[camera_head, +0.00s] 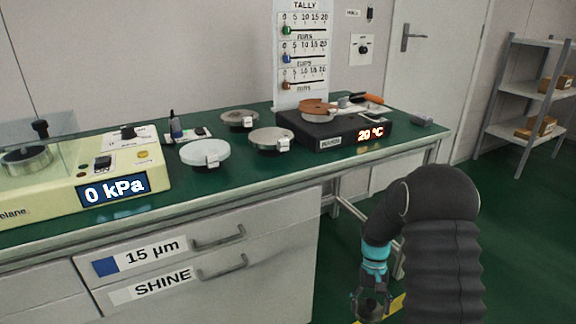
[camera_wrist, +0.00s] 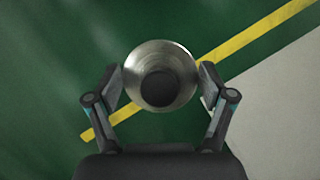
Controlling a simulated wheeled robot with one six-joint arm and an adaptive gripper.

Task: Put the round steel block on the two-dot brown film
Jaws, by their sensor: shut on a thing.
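My gripper (camera_head: 371,300) hangs low at the front right, beyond the bench edge and above the floor. In the wrist view my gripper (camera_wrist: 160,95) is shut on the round steel block (camera_wrist: 160,55), with one finger on each side. The block is a shiny round piece with a dark centre on top. In the head view it shows only as a small dark shape between the fingers. Several round discs stand on the green bench: a white one (camera_head: 205,152), a grey one (camera_head: 271,138) and a darker one (camera_head: 239,119). I cannot make out a two-dot brown film.
A black hot plate (camera_head: 340,137) reading 20 °C stands at the bench's right, with a brown round piece (camera_head: 316,106) on top. A cream machine (camera_head: 100,168) reading 0 kPa stands at left. Drawers (camera_head: 200,255) front the bench. Open floor lies right, before the shelves (camera_head: 520,88).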

